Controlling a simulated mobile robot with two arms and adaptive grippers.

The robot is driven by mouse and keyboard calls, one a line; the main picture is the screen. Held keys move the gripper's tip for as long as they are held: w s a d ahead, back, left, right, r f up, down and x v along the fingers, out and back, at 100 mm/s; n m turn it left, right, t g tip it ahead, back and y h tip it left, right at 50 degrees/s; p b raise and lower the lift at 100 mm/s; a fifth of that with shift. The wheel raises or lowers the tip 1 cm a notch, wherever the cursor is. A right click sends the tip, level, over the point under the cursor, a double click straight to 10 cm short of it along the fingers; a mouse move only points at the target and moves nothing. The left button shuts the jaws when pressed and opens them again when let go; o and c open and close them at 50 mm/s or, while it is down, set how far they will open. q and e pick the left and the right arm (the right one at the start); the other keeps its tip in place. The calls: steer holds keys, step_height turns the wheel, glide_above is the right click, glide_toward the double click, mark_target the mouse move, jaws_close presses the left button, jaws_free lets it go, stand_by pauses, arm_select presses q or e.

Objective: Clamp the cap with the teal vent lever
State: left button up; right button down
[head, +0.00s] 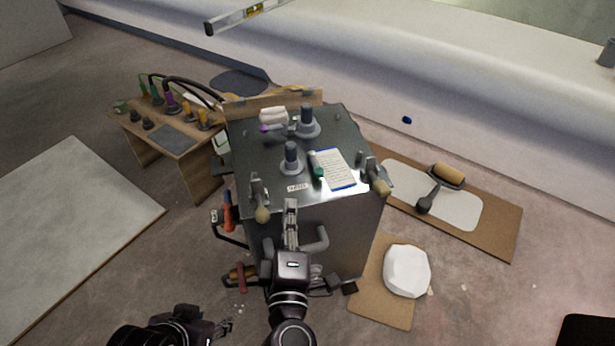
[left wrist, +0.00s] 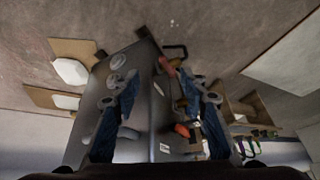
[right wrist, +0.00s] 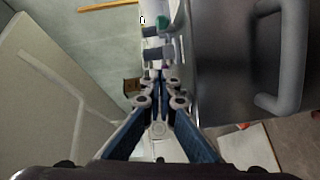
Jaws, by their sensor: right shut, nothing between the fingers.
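A dark metal cabinet (head: 345,215) carries two upright grey capped posts on its top, a far one (head: 306,122) and a near one (head: 291,156). A purple piece (head: 265,128) is beside the far post. Clamps with tan handles stand at the front left (head: 262,213) and right (head: 380,187) of the top. My right gripper (head: 290,205) is shut and empty at the cabinet's front edge. My left gripper (head: 227,326) is open, low at the left.
A clipboard (head: 338,168) lies on the top. Cardboard with a roller (head: 448,176) and a white lump (head: 407,270) lie right. A grey handle (right wrist: 285,50) juts from the cabinet front.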

mark_target(308, 186)
steer(key=w, duration=0.7)
steer(key=w+b, duration=0.1)
steer(key=w, duration=0.2)
steer(key=shift+w+f, duration=0.25)
steer(key=d, duration=0.2)
steer(key=shift+w+d+f, duration=0.1)
steer(key=shift+d+f, duration=0.2)
steer(key=shift+f, duration=0.05)
arm_select(q)
steer(key=shift+w+d+r+t+h, duration=0.1)
steer(key=shift+w+d+r+t, duration=0.25)
steer(key=shift+w, duration=0.5)
steer(key=shift+w+d+r+t+h, duration=0.15)
steer(key=shift+w+r+t, duration=0.3)
steer(key=shift+w, duration=0.45)
steer(key=shift+w+d+r+t+h, duration=0.1)
steer(key=shift+w+d+r+t, duration=0.35)
steer(key=shift+w, duration=0.4)
arm_select(e)
steer(key=shift+w+d, duration=0.15)
steer(key=shift+d, duration=0.45)
arm_select(q)
steer(key=shift+s+a+f, duration=0.1)
steer(key=shift+a, duration=0.05)
arm_select(e)
steer(key=shift+d, duration=0.1)
